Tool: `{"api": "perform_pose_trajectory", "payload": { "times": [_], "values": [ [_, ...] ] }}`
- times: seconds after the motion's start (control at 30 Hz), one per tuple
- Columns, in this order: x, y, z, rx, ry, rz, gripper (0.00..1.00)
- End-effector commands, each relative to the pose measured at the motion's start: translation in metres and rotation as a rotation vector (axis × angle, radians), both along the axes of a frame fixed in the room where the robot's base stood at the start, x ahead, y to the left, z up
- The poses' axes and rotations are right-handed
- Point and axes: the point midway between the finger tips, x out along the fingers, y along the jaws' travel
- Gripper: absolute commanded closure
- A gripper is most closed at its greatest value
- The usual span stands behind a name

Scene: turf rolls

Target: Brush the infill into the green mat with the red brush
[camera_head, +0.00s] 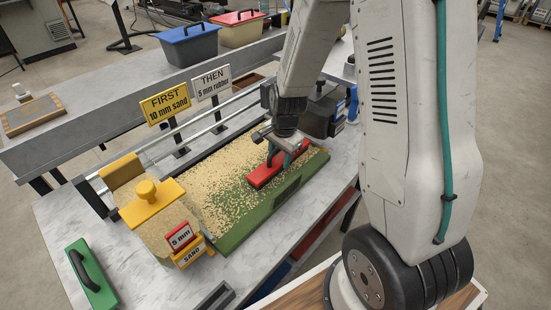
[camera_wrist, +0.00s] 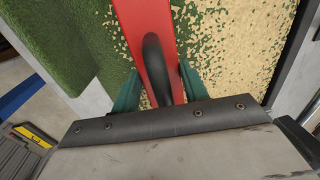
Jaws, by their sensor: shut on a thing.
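The red brush (camera_head: 263,176) rests on or just above the green mat (camera_head: 236,235), towards its right end. Sand-coloured infill (camera_head: 215,175) is scattered over the mat, thick at the back and left, thinner along the front. My gripper (camera_head: 288,152) is shut on the brush's black handle. In the wrist view, the teal fingers of my gripper (camera_wrist: 158,92) stand on both sides of the handle of the red brush (camera_wrist: 135,20). There the mat (camera_wrist: 60,40) is mostly bare green left of the brush, and the infill (camera_wrist: 240,45) lies dense to the right.
A yellow spreader (camera_head: 152,200) marked "5 mm" and "SAND" stands at the mat's left end. A green block with a black handle (camera_head: 92,275) lies at the front left. Two signs (camera_head: 165,103) stand behind the mat. Blue (camera_head: 188,45) and red (camera_head: 240,28) bins stand at the back.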

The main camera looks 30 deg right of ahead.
Motion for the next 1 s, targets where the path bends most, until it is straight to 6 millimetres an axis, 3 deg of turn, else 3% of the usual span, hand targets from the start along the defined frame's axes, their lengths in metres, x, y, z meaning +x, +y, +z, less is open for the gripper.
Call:
{"api": "perform_pose_trajectory", "payload": {
  "times": [0.33,0.7,1.0],
  "values": [
    [-0.001,0.004,0.0,0.0,0.0,0.001,0.86],
    [-0.011,0.031,0.0,0.0,0.002,0.001,0.86],
    [-0.01,0.03,-0.001,0.0,0.002,-0.001,0.86]
  ]
}}
